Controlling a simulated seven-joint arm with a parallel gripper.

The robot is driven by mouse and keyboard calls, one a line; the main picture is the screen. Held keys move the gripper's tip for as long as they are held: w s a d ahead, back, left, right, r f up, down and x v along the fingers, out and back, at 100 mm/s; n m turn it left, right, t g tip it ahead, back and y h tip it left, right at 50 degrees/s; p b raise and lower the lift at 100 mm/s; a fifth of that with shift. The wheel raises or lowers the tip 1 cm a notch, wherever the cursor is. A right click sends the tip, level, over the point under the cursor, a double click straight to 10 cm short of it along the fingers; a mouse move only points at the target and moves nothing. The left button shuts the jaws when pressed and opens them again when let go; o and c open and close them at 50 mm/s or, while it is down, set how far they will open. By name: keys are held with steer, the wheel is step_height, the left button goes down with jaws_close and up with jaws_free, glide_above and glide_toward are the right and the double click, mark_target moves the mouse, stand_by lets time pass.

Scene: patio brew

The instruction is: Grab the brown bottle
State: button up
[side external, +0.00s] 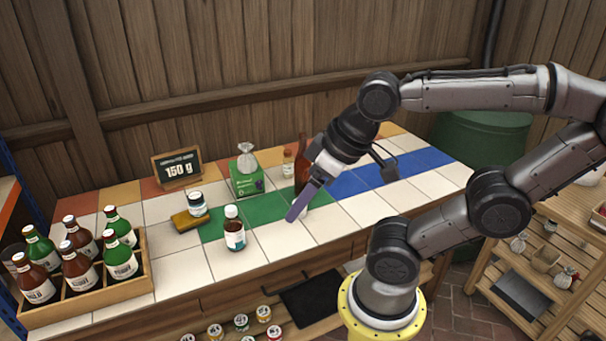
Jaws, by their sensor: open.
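A tall brown bottle (301,167) stands on the tiled counter, partly hidden behind my gripper. My gripper (296,210) is open and points down and to the left, its purplish finger in front of this bottle in the picture. I cannot tell how far apart they are. A small brown bottle (235,239) with a white cap and label stands to the left of the gripper, apart from it. More brown bottles (79,246) stand among green ones in a wooden crate (148,270) at the left.
A sign (178,168) reading 150 g stands at the back. Bare tiles lie right of the gripper.

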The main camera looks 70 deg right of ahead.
steer(key=w+d+r+m+h, duration=0.1)
steer(key=w+d+r+m, duration=0.25)
steer(key=w+r, duration=0.3)
steer(key=w+d+r+m+h, duration=0.3)
steer(key=w+d+m, duration=0.3)
steer(key=w+d, duration=0.25)
steer(key=m+g, duration=0.5)
steer(key=m, duration=0.2)
glide_above(304, 144)
steer(key=a, duration=0.3)
step_height(304, 144, down, 12)
steer(key=x, duration=0.7)
steer(key=shift+w+d, duration=0.1)
steer(key=shift+d, duration=0.15)
steer(key=shift+x, duration=3.05)
steer(key=shift+d+r+h, duration=0.1)
steer(key=shift+d+h, duration=0.05)
steer(key=shift+h, duration=0.15)
jaws_close()
